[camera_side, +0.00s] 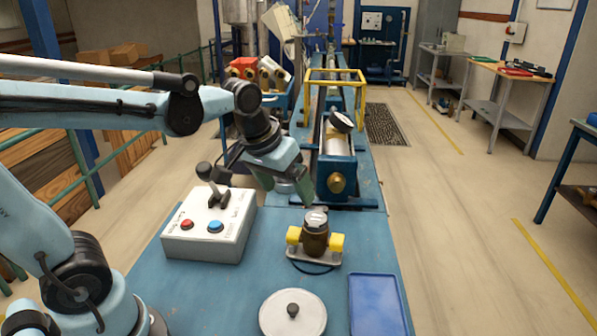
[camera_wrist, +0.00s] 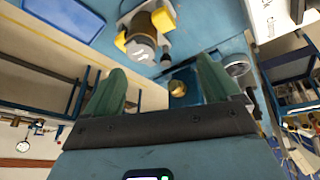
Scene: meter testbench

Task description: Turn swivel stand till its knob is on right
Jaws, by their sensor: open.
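The swivel stand (camera_side: 275,318) is a pale round disc at the near edge of the blue bench in the side view, its lower rim cut off by the frame. A small dark knob (camera_side: 292,310) stands up near the middle of its visible top; which side it favours is hard to tell. The stand is not in the wrist view. My gripper (camera_side: 288,192) has green fingers and is above the bench, well beyond the stand, behind the brass meter. In the wrist view my gripper (camera_wrist: 162,70) is open with nothing between its fingers.
A brass meter with yellow ends (camera_side: 315,240) stands between my gripper and the stand; it also shows in the wrist view (camera_wrist: 145,35). A control box with a lever (camera_side: 208,238) is to the left. A blue tray (camera_side: 376,305) lies right of the stand.

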